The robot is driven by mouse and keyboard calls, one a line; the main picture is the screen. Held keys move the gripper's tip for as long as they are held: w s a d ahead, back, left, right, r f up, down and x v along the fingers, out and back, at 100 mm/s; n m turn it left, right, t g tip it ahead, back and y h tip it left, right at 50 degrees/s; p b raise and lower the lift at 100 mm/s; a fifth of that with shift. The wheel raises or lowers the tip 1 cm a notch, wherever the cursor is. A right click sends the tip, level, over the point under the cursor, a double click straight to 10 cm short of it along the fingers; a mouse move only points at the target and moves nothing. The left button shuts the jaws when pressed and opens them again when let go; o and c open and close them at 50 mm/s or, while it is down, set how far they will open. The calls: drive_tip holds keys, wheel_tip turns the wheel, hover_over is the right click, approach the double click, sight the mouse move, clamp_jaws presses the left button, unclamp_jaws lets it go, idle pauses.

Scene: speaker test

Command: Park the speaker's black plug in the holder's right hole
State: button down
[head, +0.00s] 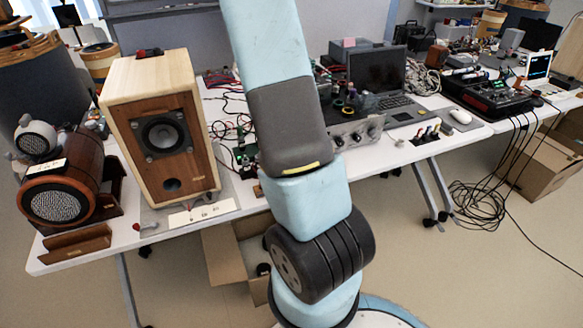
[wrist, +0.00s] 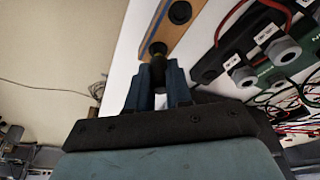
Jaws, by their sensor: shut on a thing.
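The wooden speaker (head: 148,104) stands upright on the left part of the table in the head view. My gripper (wrist: 158,82) shows in the wrist view, its blue fingers shut on a dark plug (wrist: 158,72). The plug is at the near end of a narrow wood-edged holder (wrist: 168,30). A round dark hole (wrist: 180,12) shows farther along the holder. The plug's tip is beside or at a second dark hole; I cannot tell whether it is inside. My gripper and the holder are hidden or out of frame in the head view, where my arm blocks the middle.
Bare floor is at left.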

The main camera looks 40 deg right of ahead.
drive_tip(key=shift+f, duration=0.85)
idle(0.4)
drive_tip(key=c, duration=1)
unclamp_jaws()
drive_tip(key=shift+o, duration=0.2)
drive_tip(key=shift+r, duration=3.8)
